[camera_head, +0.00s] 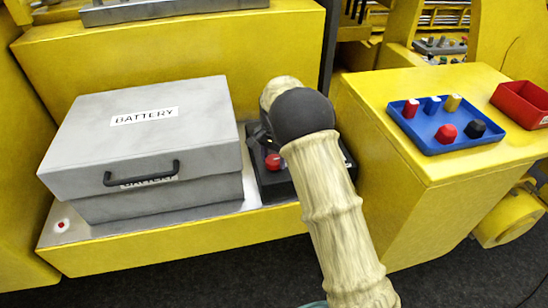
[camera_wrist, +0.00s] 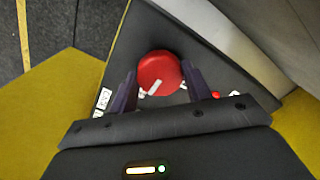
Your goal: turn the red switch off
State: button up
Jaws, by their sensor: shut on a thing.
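The red switch (camera_wrist: 158,72) is a round red knob with a white mark, on a dark panel (camera_wrist: 120,62). In the wrist view the two dark fingers of my gripper (camera_wrist: 158,70) stand on either side of the knob and are shut on it. In the head view the red switch (camera_head: 273,161) shows just left of my arm, on the black box (camera_head: 273,188) beside the battery case. My own arm hides most of the gripper and part of the box there.
A grey battery case (camera_head: 140,140) with a black handle stands close on the left. A yellow block (camera_head: 430,170) on the right bears a blue tray (camera_head: 440,146) with coloured pegs and a red bin (camera_head: 522,103). A small red light (camera_wrist: 215,95) shows near the right finger.

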aim_at(274, 159)
jog(key=shift+w+r, duration=0.1)
jog(key=shift+r, duration=0.05)
jog(key=o, duration=1)
jog(key=shift+c, duration=0.2)
notch_tip(274, 159, up, 17)
jog(key=b, duration=0.3)
jog(key=shift+r, duration=0.15)
